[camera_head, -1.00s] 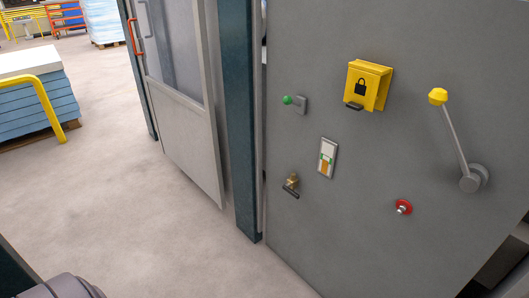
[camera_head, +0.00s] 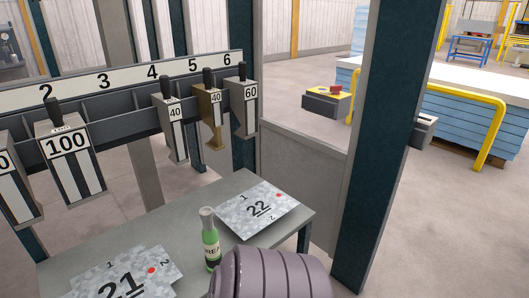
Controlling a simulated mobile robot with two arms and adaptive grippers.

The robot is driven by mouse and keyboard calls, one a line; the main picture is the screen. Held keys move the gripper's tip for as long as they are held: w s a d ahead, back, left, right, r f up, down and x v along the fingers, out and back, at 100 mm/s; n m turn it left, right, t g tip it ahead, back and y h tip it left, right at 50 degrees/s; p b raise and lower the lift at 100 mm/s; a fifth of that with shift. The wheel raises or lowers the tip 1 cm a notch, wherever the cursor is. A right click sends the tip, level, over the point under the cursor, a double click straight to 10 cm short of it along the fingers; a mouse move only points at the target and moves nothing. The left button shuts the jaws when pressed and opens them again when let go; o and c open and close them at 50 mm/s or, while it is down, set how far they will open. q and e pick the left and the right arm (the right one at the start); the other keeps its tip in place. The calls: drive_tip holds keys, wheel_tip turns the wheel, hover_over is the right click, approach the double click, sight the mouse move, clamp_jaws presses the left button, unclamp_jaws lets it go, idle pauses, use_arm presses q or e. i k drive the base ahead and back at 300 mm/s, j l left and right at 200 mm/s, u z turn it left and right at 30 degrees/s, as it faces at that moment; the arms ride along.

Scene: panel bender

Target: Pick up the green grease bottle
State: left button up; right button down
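The green grease bottle (camera_head: 211,247) stands upright on the grey table (camera_head: 188,212). It has a pale cap and a light label of which only part of the word is readable. A rounded grey-purple part of my own body is at the bottom of the view, just right of the bottle, and overlaps its lower right edge. Neither of my grippers is in view, so their state does not show.
Metal plates marked 22 (camera_head: 258,208) and 21 (camera_head: 125,279) lie on the table on either side of the bottle. Behind, a numbered rack (camera_head: 115,80) holds several tools, including one marked 100 (camera_head: 68,160). A dark post (camera_head: 385,150) stands right of the table.

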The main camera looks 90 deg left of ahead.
sight(213, 256)
drive_tip(key=u, duration=3.15)
